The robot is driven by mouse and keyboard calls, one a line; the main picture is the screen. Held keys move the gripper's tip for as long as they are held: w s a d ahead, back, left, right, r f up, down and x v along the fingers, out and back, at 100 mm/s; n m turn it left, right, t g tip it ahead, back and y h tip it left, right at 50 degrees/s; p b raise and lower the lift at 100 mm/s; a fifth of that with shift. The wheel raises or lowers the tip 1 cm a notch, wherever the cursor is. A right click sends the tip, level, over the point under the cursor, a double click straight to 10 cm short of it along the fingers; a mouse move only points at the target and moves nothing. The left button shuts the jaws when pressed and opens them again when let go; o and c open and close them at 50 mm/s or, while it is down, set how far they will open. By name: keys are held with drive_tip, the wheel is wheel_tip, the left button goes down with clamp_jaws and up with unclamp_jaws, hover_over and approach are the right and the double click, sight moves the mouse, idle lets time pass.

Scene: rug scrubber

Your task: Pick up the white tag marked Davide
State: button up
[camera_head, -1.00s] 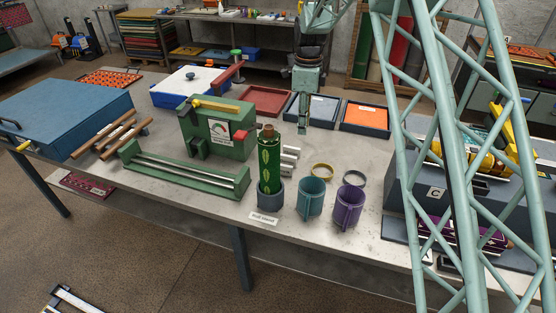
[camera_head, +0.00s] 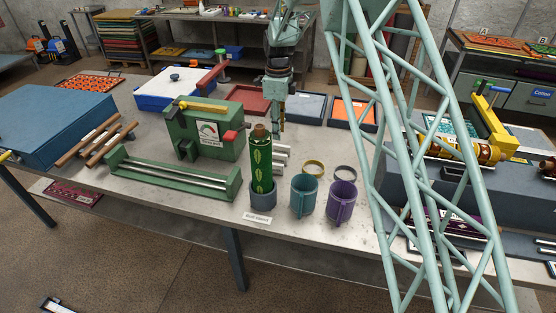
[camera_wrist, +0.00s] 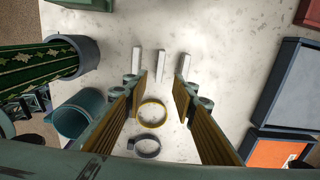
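Three narrow white tags lie side by side on the grey table beside the green patterned roll. In the wrist view they are a left tag (camera_wrist: 136,61), a middle tag (camera_wrist: 161,66) and a right tag (camera_wrist: 184,65). In the head view they are a small white stack of strips (camera_head: 282,155). No lettering is legible, so I cannot tell which reads Davide. My gripper (camera_wrist: 161,82) is open and empty, pointing down, with its fingertips on either side of the middle tag's line. In the head view my gripper (camera_head: 275,129) hangs just behind the tags; its height is unclear.
The green roll (camera_head: 261,165) stands in a grey cup close left of the tags. A teal cup (camera_head: 304,196), a purple cup (camera_head: 341,201), a yellow ring (camera_wrist: 152,101) and a grey ring (camera_wrist: 147,155) are near. A green press (camera_head: 203,130) stands left; trays lie behind.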

hover_over(278, 154)
drive_tip(key=shift+f, duration=3.9)
drive_tip(key=shift+f, duration=0.1)
drive_tip(key=shift+f, duration=2.55)
drive_tip(key=shift+c, duration=0.4)
drive_tip(key=c, duration=0.8)
